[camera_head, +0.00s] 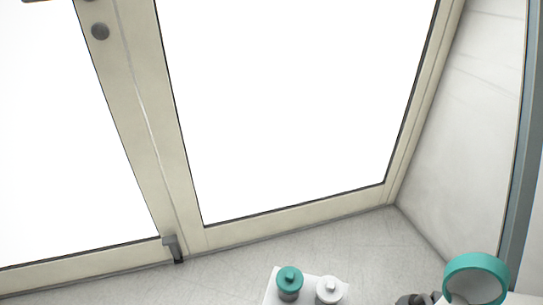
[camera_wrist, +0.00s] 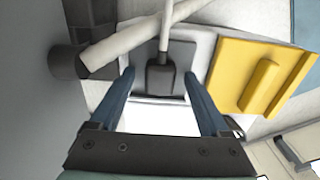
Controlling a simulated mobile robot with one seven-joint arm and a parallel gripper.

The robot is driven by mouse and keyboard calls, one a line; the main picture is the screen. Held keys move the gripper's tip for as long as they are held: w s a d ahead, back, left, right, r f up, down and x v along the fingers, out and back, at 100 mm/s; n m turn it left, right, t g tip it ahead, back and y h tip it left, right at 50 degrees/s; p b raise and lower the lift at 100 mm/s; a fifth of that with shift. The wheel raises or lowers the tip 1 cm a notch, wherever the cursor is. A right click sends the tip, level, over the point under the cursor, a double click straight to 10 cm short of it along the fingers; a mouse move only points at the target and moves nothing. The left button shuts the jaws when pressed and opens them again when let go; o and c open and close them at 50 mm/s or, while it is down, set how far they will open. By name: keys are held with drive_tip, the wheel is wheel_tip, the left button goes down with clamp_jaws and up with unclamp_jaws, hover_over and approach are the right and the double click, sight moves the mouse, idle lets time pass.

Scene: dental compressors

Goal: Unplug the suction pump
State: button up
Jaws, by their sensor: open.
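In the wrist view, my gripper (camera_wrist: 159,74) is open, with its two blue fingers pointing away from the camera. A dark grey plug-like piece (camera_wrist: 160,78) with a pale cable (camera_wrist: 165,25) shows between the fingertips, in front of a grey plate. Space shows between it and each finger; I cannot tell whether it lies level with the tips or beyond them. The suction pump cannot be made out with certainty in either view. I cannot make out my gripper in the head view.
In the wrist view, a thick white pipe (camera_wrist: 125,42) runs diagonally from a dark round fitting (camera_wrist: 66,62), close to the left finger. A yellow panel with a raised bar (camera_wrist: 262,85) is at right. The head view shows glass doors (camera_head: 290,100), a teal-capped container (camera_head: 290,278) and a white-capped one (camera_head: 328,290).

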clamp_jaws()
idle(0.3)
drive_tip(key=shift+r, duration=0.15)
drive_tip(key=shift+r+p, duration=2.85)
drive_tip(key=shift+p, duration=0.3)
